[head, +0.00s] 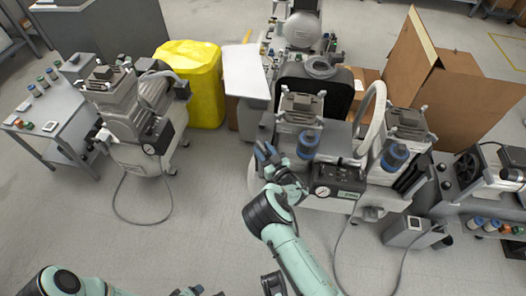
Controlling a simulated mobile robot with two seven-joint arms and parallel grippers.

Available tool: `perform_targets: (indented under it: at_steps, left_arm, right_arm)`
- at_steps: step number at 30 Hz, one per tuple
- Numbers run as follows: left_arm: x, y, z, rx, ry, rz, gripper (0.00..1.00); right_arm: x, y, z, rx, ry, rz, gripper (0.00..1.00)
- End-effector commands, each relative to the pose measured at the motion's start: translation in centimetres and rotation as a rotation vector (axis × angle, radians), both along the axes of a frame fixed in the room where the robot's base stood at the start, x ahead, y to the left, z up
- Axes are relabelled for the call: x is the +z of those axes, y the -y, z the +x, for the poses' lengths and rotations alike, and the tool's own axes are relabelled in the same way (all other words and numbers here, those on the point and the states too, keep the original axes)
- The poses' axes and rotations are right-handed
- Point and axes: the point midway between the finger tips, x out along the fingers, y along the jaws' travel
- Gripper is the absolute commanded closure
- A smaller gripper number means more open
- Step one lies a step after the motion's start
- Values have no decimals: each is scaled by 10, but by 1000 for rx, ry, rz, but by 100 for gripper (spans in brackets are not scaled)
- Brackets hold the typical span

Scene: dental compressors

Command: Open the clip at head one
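The compressor in front of me has two grey heads: a left head (298,112) and a right head (406,125). Each has a blue cylinder below it, the left one (308,144) and the right one (394,157). Small grey clip-like parts show at the top of the heads, too small to tell whether open or shut. No label shows which is head one. My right gripper (266,152) has blue fingers, apart and empty, left of and below the left head. My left gripper (189,291) is barely in view at the bottom edge; its fingers are cut off.
A black gauge panel (338,180) and a curved light hose (372,115) are close to the heads. Another compressor (130,110) stands left, near a yellow bin (193,75). Cardboard boxes (465,95) stand behind right. The floor at lower left is mostly clear, with a cable.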

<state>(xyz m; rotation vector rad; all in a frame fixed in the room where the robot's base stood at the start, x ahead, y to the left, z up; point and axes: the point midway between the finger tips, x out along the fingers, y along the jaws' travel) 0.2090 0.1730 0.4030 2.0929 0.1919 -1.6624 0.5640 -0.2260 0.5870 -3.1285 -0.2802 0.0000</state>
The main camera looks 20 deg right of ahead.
Motion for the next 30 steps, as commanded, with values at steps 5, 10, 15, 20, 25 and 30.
perform_targets:
  at_steps: [5,10,15,20,25,30]
  left_arm:
    - [0,-1,2,1,4,2,29]
    - [0,-1,2,1,4,2,29]
    - [0,-1,1,1,4,2,29]
    - [1,0,0,0,0,0,29]
    - [7,5,-9,-9,-23,-12,29]
    - [8,7,-13,-14,-35,-18,29]
  right_arm:
    - [1,-1,3,0,0,0,61]
    - [1,-1,3,0,0,0,70]
    - [1,-1,3,0,0,0,100]
    - [-1,1,2,6,-3,2,100]
    - [-5,5,2,56,-20,9,100]
    - [-2,5,3,161,-4,2,100]
